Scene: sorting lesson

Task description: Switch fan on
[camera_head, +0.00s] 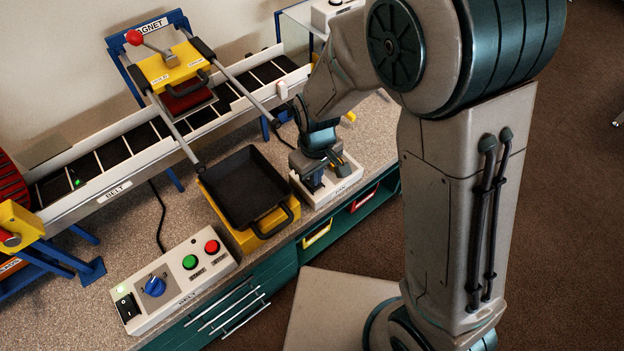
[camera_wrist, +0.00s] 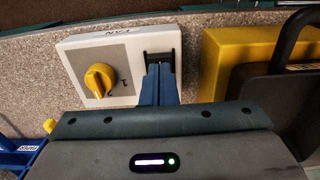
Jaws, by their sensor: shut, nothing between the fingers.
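The fan control box (camera_head: 345,184) is a white panel at the front of the bench, mostly behind my gripper. In the wrist view the box (camera_wrist: 135,92) carries the word FAN, a yellow knob (camera_wrist: 98,80) and a black rocker switch (camera_wrist: 158,57). My gripper (camera_head: 312,186) points down at the box, its fingers shut and empty. In the wrist view the blue fingertips (camera_wrist: 158,70) are right at the rocker switch and cover part of it. I cannot tell whether they touch it or which way the rocker is set.
A black tray (camera_head: 243,185) on a yellow base stands just left of the fan box. The belt control box (camera_head: 174,278) is further left. The conveyor belt (camera_head: 118,180) and yellow magnet unit (camera_head: 172,68) are behind. Drawers (camera_head: 318,234) line the bench front.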

